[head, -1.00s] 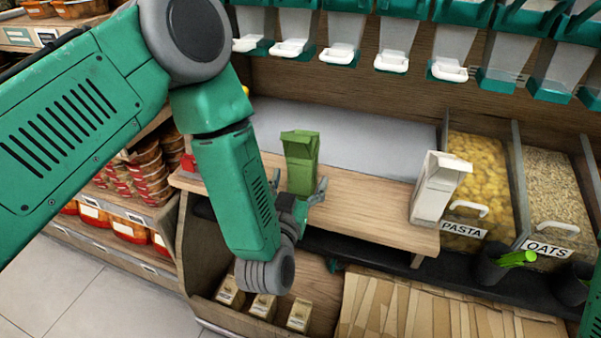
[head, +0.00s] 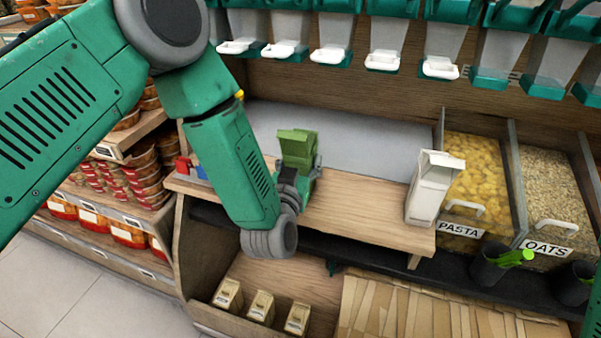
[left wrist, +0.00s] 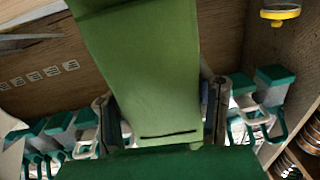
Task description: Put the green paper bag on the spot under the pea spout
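The green paper bag (head: 297,146) stands roughly upright above the left part of the wooden counter (head: 355,213). My left gripper (head: 303,178) is at its lower part, with a finger on each side, and appears shut on it. In the left wrist view the bag (left wrist: 150,75) fills the middle, between the two fingers (left wrist: 162,115). The bag's base is hidden by my gripper, so I cannot tell whether it touches the counter. Dispensers with white spouts (head: 331,56) hang in a row above the counter; which one is for peas is not readable. My right gripper is out of view.
A white paper bag (head: 432,187) stands at the counter's right end. Pasta (head: 475,178) and oats (head: 553,193) bins are to its right. Small packets (head: 262,308) sit on the lower shelf. The counter between the two bags is clear.

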